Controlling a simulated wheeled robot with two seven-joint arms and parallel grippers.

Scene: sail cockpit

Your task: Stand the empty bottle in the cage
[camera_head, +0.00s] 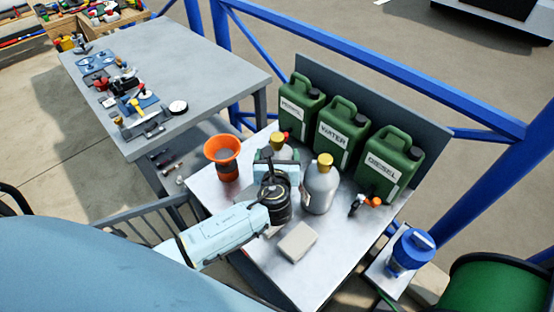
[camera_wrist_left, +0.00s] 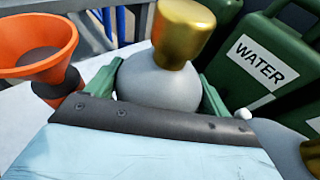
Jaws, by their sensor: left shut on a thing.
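My left gripper (camera_head: 277,168) comes in from the lower left over the small metal table. It is shut on a grey bottle with a gold cap (camera_head: 278,144). In the left wrist view the same bottle (camera_wrist_left: 158,88) stands between the two green fingers, its cap uppermost; its lower part is hidden. A second grey bottle with a gold cap (camera_head: 320,190) stands upright just right of the gripper. I cannot tell from looks which bottle is empty. I cannot make out a cage for certain. My right gripper is not in view.
Green cans marked with labels (camera_head: 345,135) line the table's back edge. An orange funnel (camera_head: 222,158) stands at the left. A pale block (camera_head: 297,242) lies in front, a small orange-handled tap (camera_head: 366,203) at the right. A blue device (camera_head: 408,250) sits beside the table.

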